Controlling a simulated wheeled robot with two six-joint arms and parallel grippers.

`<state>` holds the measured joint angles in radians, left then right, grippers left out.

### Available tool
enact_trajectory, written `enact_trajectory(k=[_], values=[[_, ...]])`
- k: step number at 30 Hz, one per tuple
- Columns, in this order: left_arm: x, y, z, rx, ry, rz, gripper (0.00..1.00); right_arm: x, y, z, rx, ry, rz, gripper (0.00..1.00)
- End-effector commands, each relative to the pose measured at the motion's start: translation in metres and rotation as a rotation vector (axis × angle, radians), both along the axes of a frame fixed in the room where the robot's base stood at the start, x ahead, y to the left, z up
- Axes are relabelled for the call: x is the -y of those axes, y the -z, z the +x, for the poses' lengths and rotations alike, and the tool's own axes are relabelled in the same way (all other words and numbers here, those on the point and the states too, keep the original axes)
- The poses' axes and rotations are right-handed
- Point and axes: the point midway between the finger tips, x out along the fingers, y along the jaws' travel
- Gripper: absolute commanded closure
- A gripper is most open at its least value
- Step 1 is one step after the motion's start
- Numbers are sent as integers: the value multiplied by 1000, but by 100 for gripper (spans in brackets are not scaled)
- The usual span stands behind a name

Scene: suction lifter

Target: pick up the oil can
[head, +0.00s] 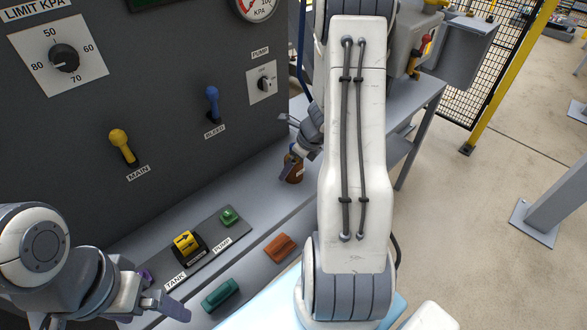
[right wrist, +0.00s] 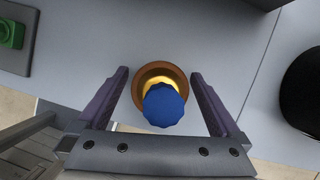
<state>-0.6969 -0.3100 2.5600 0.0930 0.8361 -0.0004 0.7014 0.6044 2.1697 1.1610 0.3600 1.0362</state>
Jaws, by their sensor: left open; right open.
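The oil can appears to be the round orange-brown object with a ridged blue cap (right wrist: 163,106) in the right wrist view. My right gripper (right wrist: 160,74) is open, with one finger on each side of the can and gaps visible between. In the head view the can's brown body (head: 294,172) stands on the grey ledge, its top hidden by my right gripper (head: 299,161). Much of my right arm covers the area beside it. My left gripper (head: 163,296) is open and empty at the lower left, over the ledge's near part.
A dark control panel (head: 200,150) with yellow MAIN and blue BLEED levers rises behind the ledge. A yellow-black tank switch (head: 186,243), a green pump button (head: 229,216), an orange block (head: 280,247) and a dark green block (head: 220,294) lie left of the can.

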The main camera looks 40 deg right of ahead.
Motion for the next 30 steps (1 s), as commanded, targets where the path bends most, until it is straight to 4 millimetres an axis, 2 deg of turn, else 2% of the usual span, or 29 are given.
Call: enact_trajectory(k=[2,3,5,9,11,20,25,28,30], values=[[0,0,0,0,0,0,0,0,0,0,0,0,0,0],[0,0,0,0,0,0,0,0,0,0,0,0,0,15],[0,0,0,0,0,0,0,0,0,0,0,0,0,38],[0,0,0,0,0,0,0,0,-1,0,0,0,0,92],[0,0,0,0,0,0,0,0,-1,0,0,0,0,100],[0,-4,0,0,0,0,0,0,-7,0,1,0,-1,100],[0,-15,0,0,0,0,0,0,-27,0,2,-1,-3,100],[0,-25,0,0,0,0,0,0,-47,1,4,-2,-3,100],[0,-27,0,0,0,0,0,14,-53,-6,3,7,-2,100]])
